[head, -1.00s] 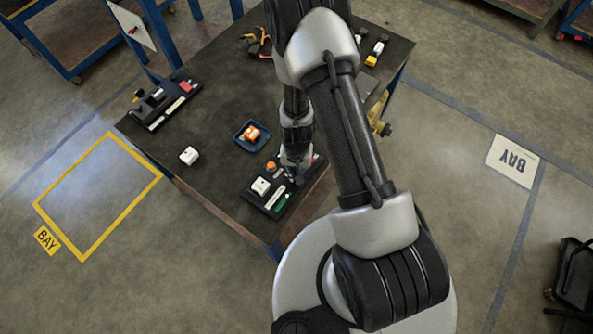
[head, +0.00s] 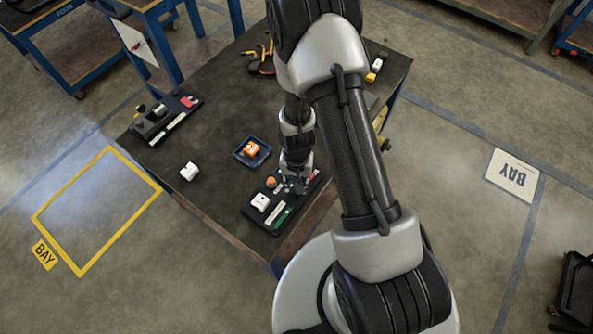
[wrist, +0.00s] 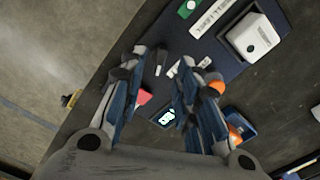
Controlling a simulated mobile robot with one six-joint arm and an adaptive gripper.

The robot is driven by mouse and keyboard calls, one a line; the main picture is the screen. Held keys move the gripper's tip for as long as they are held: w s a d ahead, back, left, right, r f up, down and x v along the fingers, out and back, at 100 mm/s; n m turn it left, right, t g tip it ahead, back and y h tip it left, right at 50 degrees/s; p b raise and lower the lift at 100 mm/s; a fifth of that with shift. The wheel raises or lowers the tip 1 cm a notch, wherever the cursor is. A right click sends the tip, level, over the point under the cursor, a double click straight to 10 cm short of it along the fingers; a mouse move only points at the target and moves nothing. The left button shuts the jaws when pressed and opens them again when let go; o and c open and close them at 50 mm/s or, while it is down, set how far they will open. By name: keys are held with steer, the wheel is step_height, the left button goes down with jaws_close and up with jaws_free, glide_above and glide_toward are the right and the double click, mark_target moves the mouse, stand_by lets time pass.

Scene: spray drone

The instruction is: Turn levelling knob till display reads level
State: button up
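A dark board (head: 251,211) lies at the table's front corner, with a white box (head: 261,202), an orange cap (head: 271,182) and a green piece (head: 282,218) on it. In the wrist view the board (wrist: 213,50) carries a white label (wrist: 212,16) ending in "LEVEL". A small dark display (wrist: 166,117) with pale marks shows between my fingers, too small to read. My gripper (head: 297,188) is low over the board's right part. In the wrist view its fingers (wrist: 165,62) are apart, with a small grey part between the tips. I cannot tell if this is the knob or if they touch it.
A blue tray (head: 239,154) with an orange item sits behind the board. A loose white block (head: 189,171) lies left of it. Another dark board (head: 165,118) stands at the table's left edge. Yellow-black tools (head: 262,62) lie at the back.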

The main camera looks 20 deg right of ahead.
step_height(320, 180, up, 8)
stand_by(0.7)
step_height(320, 180, up, 20)
steer(key=s+n+t, duration=0.2)
steer(key=s+r+n+t, duration=0.2)
steer(key=s+r+n, duration=0.1)
steer(key=s+r, duration=1)
steer(key=shift+s+t, duration=0.2)
steer(key=shift+t, duration=0.1)
stand_by(0.4)
